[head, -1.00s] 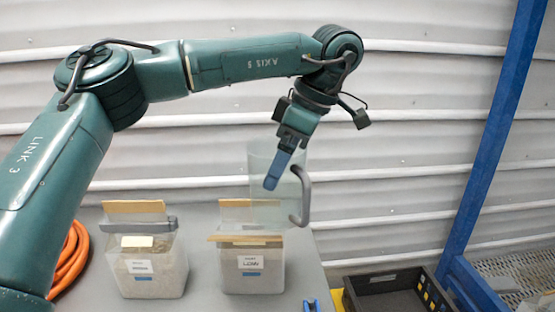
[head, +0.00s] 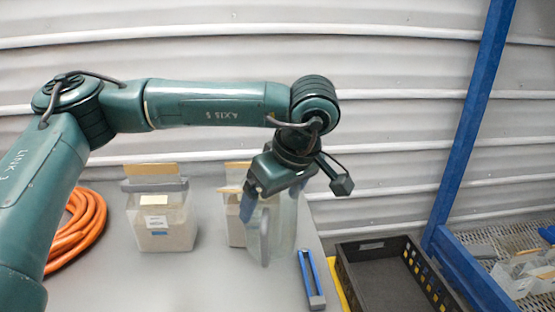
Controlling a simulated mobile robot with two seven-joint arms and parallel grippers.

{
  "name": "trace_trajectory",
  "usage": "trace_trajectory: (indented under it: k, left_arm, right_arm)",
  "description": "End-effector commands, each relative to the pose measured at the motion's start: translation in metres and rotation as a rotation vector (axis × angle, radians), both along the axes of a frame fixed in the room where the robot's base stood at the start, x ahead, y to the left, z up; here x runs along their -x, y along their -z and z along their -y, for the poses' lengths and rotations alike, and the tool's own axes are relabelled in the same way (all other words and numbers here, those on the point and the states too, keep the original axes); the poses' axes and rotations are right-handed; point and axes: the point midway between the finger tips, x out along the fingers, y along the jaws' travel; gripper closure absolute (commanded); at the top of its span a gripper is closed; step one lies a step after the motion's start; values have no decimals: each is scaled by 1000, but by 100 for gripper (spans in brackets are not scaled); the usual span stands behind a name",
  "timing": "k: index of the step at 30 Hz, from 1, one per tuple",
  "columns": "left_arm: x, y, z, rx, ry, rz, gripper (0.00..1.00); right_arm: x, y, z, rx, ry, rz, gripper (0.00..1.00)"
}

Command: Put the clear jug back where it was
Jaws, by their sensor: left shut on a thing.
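The clear jug (head: 284,226) with its grey handle (head: 265,238) is in the head view, right of centre. My left gripper (head: 262,205) is shut on it from above, with one blue finger showing at the jug's upper left. The jug looks upright and stands in front of part of the right-hand hopper bin. I cannot tell whether its base touches the grey table (head: 180,285). My right gripper is not in view.
A labelled bin (head: 165,225) of substrate stands on the left; a second bin (head: 235,222) is partly hidden behind the jug. A blue tool (head: 311,280) lies near the table's right edge.

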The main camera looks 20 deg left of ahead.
Motion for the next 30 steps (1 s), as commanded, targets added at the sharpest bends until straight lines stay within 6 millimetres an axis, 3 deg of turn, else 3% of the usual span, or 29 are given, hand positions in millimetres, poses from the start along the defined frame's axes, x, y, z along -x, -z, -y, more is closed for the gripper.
trace_trajectory:
  k: [1, 6, 12, 18, 30]
  left_arm:
    - [10, 20, 0, 2, 129, -8, 51]
    - [38, 84, 5, 8, 614, -8, 51]
    - [53, 125, 9, 7, 950, -2, 51]
    - [63, 150, 12, 6, 1148, -1, 51]
    - [61, 147, 13, 1, 1138, 4, 51]
  right_arm:
    - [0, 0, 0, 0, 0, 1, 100]
    - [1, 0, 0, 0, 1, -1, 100]
    - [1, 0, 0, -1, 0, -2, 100]
    - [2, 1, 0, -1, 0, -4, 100]
    - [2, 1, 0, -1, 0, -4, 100]
